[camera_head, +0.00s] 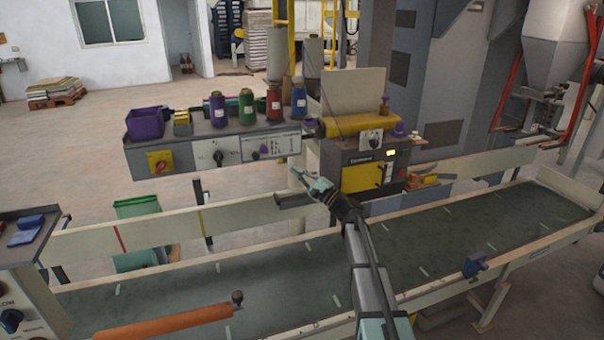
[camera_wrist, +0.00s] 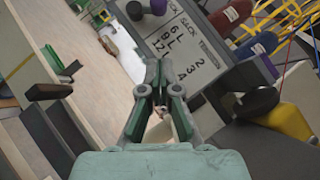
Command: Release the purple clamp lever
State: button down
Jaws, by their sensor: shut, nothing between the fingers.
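I cannot tell for certain which part is the purple clamp lever. A blue-violet clamp-like part (camera_head: 475,263) sits on the front conveyor rail at the right. My gripper (camera_head: 300,174) is shut and empty, in front of the machine's left side and below the control shelf, apart from these parts. In the wrist view my gripper (camera_wrist: 160,68) points toward a lettered panel (camera_wrist: 185,45).
The control shelf (camera_head: 190,158) carries a purple bin (camera_head: 145,123) and several thread spools. The yellow-black machine (camera_head: 362,172) stands behind the conveyor belt (camera_head: 280,270). An orange roller (camera_head: 165,324) lies at front left.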

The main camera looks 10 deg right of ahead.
aim_at(260, 153)
jog(key=shift+w+a+r+p, duration=0.55)
jog(key=shift+a+r, duration=0.2)
jog(key=shift+a, duration=0.45)
jog(key=shift+w+a+r+p, duration=0.55)
jog(key=shift+a+r, duration=0.25)
jog(key=shift+a, duration=0.4)
jog(key=shift+w+a+r+p, duration=0.4)
jog(key=shift+a+r+p, duration=0.3)
jog(key=shift+a, duration=0.5)
